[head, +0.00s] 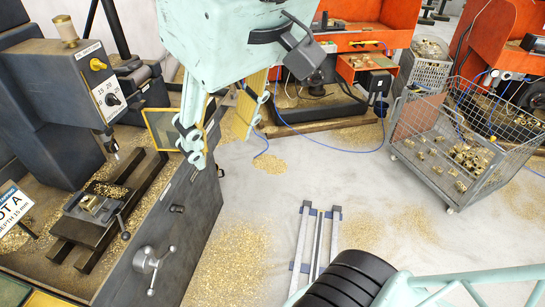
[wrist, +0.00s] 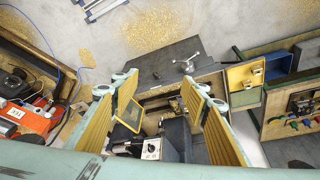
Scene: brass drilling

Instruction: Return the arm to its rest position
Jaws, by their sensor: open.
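My gripper (head: 222,130) hangs from the mint-green arm in the upper middle of the head view. Its fingers point down and stand well apart, with nothing between them. In the wrist view, both yellow-padded fingers of my gripper (wrist: 158,88) are spread wide. The drill's vise (head: 96,208) stands on the dark table at lower left and holds a brass piece.
A wire cart (head: 470,140) with several brass pieces stands at right. Orange machines (head: 365,30) line the back, with blue hoses on the floor. A floor rail (head: 315,240) lies lower middle. Brass chips cover parts of the floor; the middle floor is clear.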

